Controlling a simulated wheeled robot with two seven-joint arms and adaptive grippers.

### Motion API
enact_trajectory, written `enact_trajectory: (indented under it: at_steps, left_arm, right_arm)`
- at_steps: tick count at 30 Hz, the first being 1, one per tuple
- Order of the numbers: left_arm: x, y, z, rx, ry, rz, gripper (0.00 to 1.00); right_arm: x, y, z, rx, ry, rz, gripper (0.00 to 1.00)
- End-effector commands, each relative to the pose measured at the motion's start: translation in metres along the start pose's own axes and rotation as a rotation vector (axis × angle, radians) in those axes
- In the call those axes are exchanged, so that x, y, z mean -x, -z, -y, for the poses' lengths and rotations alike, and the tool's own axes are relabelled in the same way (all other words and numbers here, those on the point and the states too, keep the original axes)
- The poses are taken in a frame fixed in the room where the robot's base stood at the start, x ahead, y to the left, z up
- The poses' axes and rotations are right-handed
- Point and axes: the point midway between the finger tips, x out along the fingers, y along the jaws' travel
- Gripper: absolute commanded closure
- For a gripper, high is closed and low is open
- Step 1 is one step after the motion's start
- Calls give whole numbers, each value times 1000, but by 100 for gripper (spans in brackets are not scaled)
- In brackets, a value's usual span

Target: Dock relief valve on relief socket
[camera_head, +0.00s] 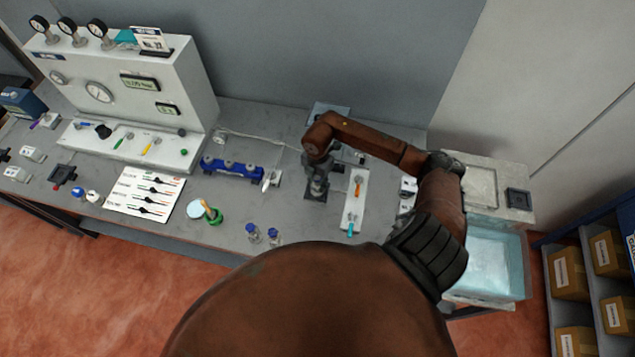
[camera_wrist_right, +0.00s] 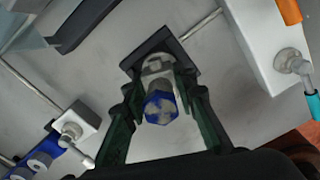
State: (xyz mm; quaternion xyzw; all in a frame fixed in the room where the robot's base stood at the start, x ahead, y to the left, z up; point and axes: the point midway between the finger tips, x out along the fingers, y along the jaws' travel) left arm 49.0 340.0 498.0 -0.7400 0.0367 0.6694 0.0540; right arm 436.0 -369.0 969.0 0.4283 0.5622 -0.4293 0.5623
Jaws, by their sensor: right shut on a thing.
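My right gripper (camera_head: 317,182) points down over the bench, right of its middle. In the right wrist view, its two dark fingers (camera_wrist_right: 160,112) are shut on the relief valve (camera_wrist_right: 161,106), a grey metal part with a blue hexagonal end. Below the valve, a dark square base (camera_wrist_right: 182,47) lies on the bench, apparently the relief socket; the base also shows under the gripper in the head view (camera_head: 315,196). The valve lines up with the base and hides its middle. I cannot tell whether they touch. My left gripper is not in view.
A white block (camera_head: 355,202) with orange and cyan handles stands close right of the gripper. A small white valve block (camera_head: 271,179) and a blue rack (camera_head: 233,168) stand left. A clear tub (camera_head: 497,262) is right.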

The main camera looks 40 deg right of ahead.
Motion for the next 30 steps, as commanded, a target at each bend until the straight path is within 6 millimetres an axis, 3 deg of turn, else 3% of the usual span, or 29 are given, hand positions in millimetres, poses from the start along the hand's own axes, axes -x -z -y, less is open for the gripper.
enact_trajectory:
  at_steps: [3,4,7,17,30]
  left_arm:
    - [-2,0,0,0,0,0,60]
    - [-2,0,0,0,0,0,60]
    - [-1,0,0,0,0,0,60]
    - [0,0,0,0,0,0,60]
    - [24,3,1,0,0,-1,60]
  right_arm:
    - [-2,0,0,0,-1,0,100]
    - [-2,0,-1,0,-1,0,73]
    - [-2,0,0,0,-1,0,67]
    - [0,0,0,0,0,0,67]
    - [32,0,0,1,0,0,67]
